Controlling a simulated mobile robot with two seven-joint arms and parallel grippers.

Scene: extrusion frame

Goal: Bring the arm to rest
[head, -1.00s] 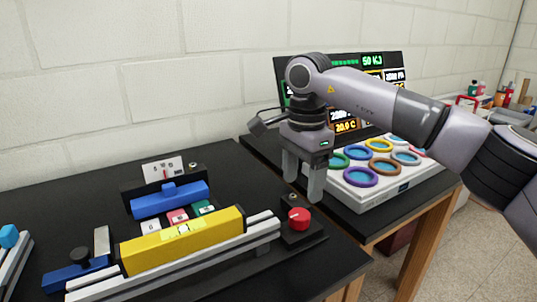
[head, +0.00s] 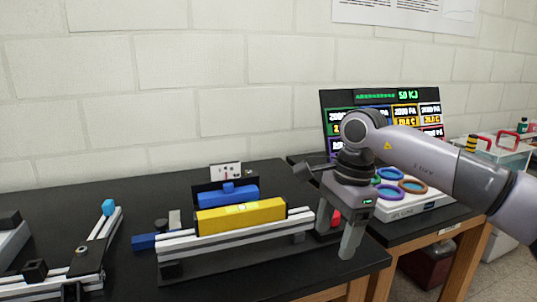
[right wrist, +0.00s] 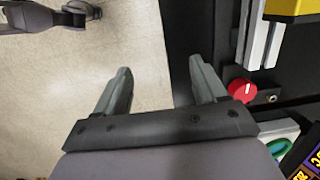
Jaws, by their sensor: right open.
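My right arm comes in from the right in the head view. Its gripper (head: 336,236) points down near the right front corner of the black table, its fingers apart with nothing between them. The red knob (head: 335,219) is partly hidden behind the gripper. In the right wrist view the open fingers (right wrist: 161,78) hang over the floor and the table's edge, and the red knob (right wrist: 242,90) lies just right of them, apart. My left gripper is in neither view.
A yellow block (head: 240,217) sits along silver rails (head: 235,242), with a blue block (head: 228,195) behind. Another rail (head: 98,240) with a blue cube lies left. A ring panel (head: 425,205) and a display (head: 400,110) stand on the right table.

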